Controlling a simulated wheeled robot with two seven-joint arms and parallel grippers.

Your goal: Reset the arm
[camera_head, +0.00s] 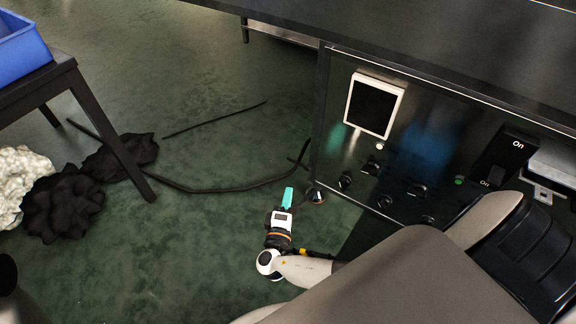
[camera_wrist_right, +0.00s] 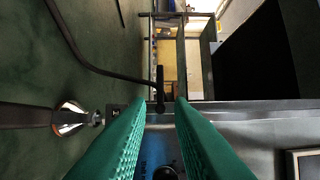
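My right gripper (camera_head: 287,198) is at the end of my right arm, over the green floor, just left of the dark machine's control panel. Its teal fingers point away from me and look empty. In the right wrist view the two fingers (camera_wrist_right: 161,103) stand apart with a clear gap between their tips. In the head view they overlap from the side. My left gripper is not in view.
The dark control panel (camera_head: 425,135) has a white-framed screen (camera_head: 374,105), several knobs and an "On" switch (camera_head: 507,155). A blue crate (camera_head: 22,48) stands on a dark table (camera_head: 62,72) at left. Dark and whitish heaps (camera_head: 63,205) lie below it. Open floor lies between.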

